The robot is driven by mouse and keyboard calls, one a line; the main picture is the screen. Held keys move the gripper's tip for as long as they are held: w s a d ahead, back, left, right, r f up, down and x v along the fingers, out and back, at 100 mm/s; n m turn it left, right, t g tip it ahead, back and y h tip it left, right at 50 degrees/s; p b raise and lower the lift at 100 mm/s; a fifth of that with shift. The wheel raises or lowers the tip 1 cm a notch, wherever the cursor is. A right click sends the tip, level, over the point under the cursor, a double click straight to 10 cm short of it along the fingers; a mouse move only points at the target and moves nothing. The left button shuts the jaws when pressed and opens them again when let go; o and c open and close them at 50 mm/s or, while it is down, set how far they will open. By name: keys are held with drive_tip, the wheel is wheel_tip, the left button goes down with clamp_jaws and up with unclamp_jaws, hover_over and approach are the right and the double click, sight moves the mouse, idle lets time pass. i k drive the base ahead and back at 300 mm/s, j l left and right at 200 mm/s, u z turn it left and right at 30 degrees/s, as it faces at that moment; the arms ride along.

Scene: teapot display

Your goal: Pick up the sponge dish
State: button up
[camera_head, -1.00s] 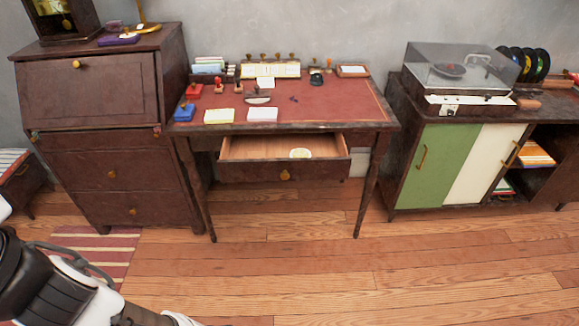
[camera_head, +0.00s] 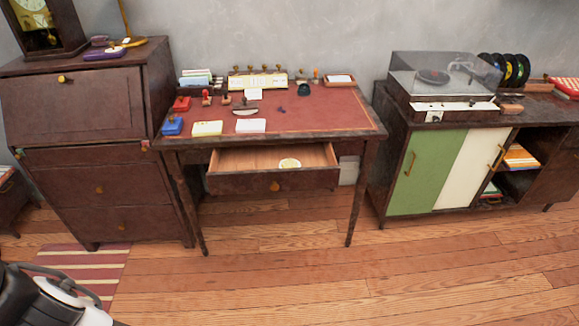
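A small round dish with a pale yellowish-white top (camera_head: 289,163) lies in the open drawer (camera_head: 272,181) of the red-topped desk, right of the drawer's middle. It looks like the sponge dish, but it is too small to be sure. Nothing touches it from above. Part of my arm shows at the lower left corner, well away from the drawer. My gripper is outside the picture.
The desk top (camera_head: 315,118) holds stamps, ink pads, paper stacks and a card rack. A dark bureau (camera_head: 90,150) stands left. A cabinet (camera_head: 428,170) with a record player (camera_head: 445,80) stands right. The wooden floor (camera_head: 330,275) before the desk is clear.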

sight(287, 163)
drive_tip(key=i+l+u, duration=0.2)
drive_tip(key=i+u, duration=0.15)
drive_tip(key=i+l+u, duration=0.35)
drive_tip(key=i, duration=0.2)
drive_tip(key=i+l+u, duration=0.35)
drive_tip(key=i+l, duration=0.05)
drive_tip(key=l, duration=0.05)
